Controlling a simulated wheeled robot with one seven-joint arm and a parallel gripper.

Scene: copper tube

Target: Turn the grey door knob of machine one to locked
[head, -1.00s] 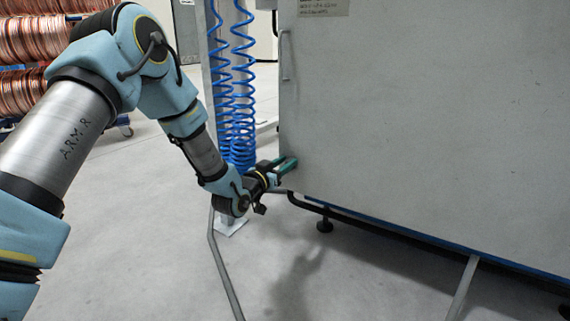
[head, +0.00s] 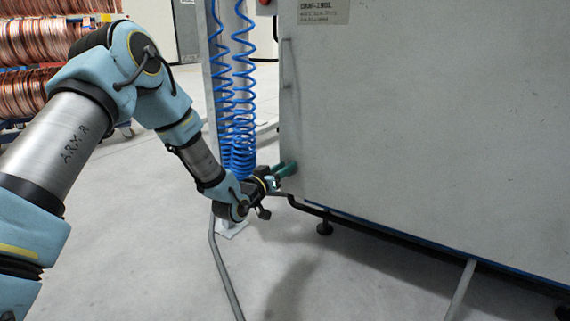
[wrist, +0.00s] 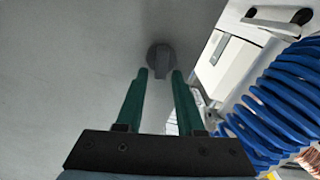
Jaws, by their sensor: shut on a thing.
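The grey door knob (wrist: 160,58) sits on the pale grey panel of the machine (head: 420,130). In the wrist view it is a round dark grey base with a raised grip pointing down between my fingertips. My gripper (wrist: 160,74) has two green fingers, one on each side of that grip, and is shut on it. In the head view my gripper (head: 288,168) reaches the panel's lower left edge, and the knob is hidden there. I cannot read any locked or unlocked mark near the knob.
Blue coiled hoses (head: 236,100) hang just left of the machine's edge and also show close to my gripper in the wrist view (wrist: 275,105). A vertical handle (head: 288,62) is on the panel above. Copper coils (head: 30,50) stand far left.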

